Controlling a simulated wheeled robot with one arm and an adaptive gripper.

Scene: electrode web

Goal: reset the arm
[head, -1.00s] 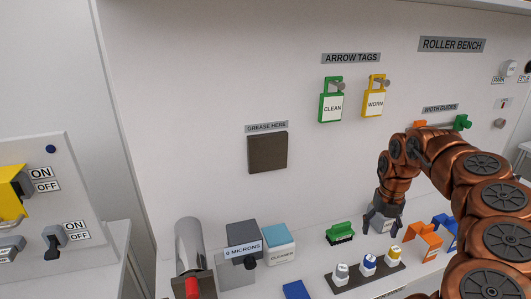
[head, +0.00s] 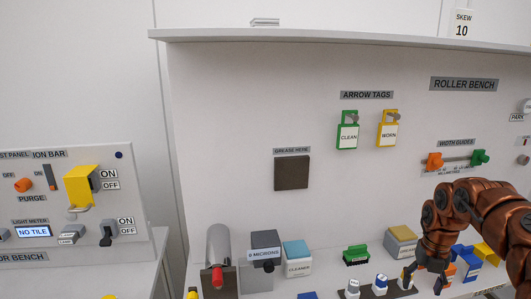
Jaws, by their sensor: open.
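My arm, copper with dark joint caps, comes in from the right edge and bends down over the bench. My gripper (head: 424,275) is dark, points down and is open, with nothing visible between its fingers. The fingertips are partly hard to make out against the dark objects behind.
A green brush (head: 356,255), a cleaner box (head: 297,260), a gauge block (head: 264,247) and a grey roller (head: 217,250) stand along the bench. Green (head: 347,130) and yellow (head: 388,130) tags hang on the back panel. A switch panel (head: 75,205) is at left. A shelf (head: 330,36) overhangs.

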